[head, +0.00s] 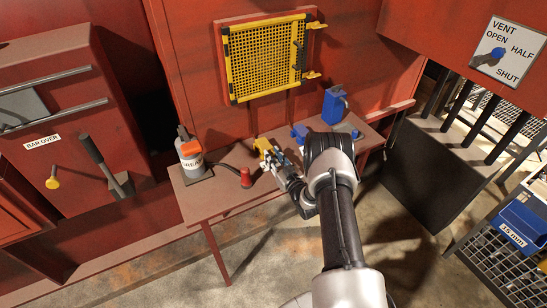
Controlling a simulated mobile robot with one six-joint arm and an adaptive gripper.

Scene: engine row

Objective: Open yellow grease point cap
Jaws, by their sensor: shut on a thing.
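The yellow grease point cap (262,145) shows at the far end of my gripper, on the red bench. My gripper (271,157) reaches in from the right and is shut on the yellow cap. The fingers and the arm hide part of the cap and what is under it, so I cannot tell whether it is raised. A blue cap (298,131) sits just to the right, partly behind my arm.
A grease can (190,155) with a hose and red nozzle (246,178) stands left on the red bench (213,205). A blue box-shaped thing (335,105) stands at the back right. A yellow mesh guard (265,62) hangs above. Open floor lies in front.

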